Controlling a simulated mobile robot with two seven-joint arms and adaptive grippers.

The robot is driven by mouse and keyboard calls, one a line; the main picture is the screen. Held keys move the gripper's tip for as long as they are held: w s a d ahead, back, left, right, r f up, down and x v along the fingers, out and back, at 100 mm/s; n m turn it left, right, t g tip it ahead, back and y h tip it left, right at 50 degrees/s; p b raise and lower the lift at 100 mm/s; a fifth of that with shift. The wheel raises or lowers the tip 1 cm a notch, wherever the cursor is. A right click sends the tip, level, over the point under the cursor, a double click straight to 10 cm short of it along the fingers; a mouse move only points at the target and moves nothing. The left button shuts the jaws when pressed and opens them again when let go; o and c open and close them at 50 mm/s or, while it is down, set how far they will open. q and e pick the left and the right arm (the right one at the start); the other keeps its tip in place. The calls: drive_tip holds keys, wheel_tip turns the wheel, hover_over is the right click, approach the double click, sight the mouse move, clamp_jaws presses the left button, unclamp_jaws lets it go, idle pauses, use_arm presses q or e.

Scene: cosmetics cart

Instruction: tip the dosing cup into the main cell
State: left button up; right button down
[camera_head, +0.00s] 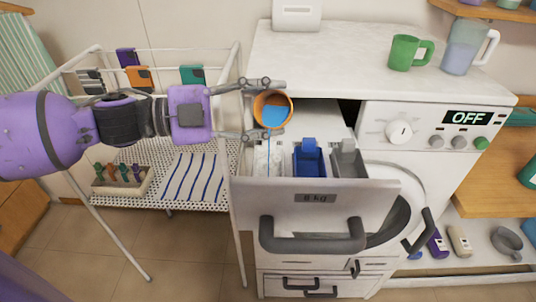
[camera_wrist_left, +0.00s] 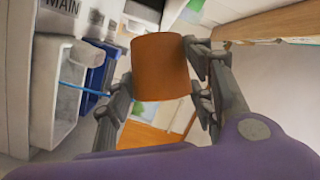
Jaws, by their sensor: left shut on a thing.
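My left gripper (camera_head: 268,110) is shut on the orange dosing cup (camera_head: 287,97), which is tilted above the open washer drawer (camera_head: 360,192). Blue liquid shows inside the cup, and a thin blue stream falls from it into the white main cell (camera_head: 260,161), the left compartment. In the left wrist view the orange cup (camera_wrist_left: 160,68) is between the fingers, and the blue stream reaches the white cell (camera_wrist_left: 55,95) on the side marked MAIN. How much liquid lies in the cell cannot be told. My right gripper is not in view.
A blue compartment (camera_head: 308,160) and a grey one (camera_head: 347,161) sit right of the main cell. A drying rack (camera_head: 222,205) stands left. The washer display reads OFF.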

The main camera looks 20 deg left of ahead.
use_arm(q)
drive_tip(key=shift+s+r+m+t+h, duration=0.2)
drive_tip(key=shift+m+t+h, duration=0.1)
drive_tip(key=shift+m, duration=0.5)
drive_tip(key=shift+s+f+m+p, duration=0.1)
drive_tip(key=shift+s+m+p, duration=0.2)
drive_tip(key=shift+s+m, duration=0.2)
drive_tip(key=shift+s+d+f+m+h, duration=0.1)
drive_tip(key=shift+s+f+m+h, duration=0.2)
drive_tip(key=shift+f+m+h, duration=0.15)
drive_tip(key=shift+s+r+m, duration=0.1)
drive_tip(key=shift+m, duration=0.25)
drive_tip(key=shift+s+m+h, duration=0.1)
drive_tip(key=shift+m+h, duration=0.35)
drive_tip(key=shift+m, duration=0.15)
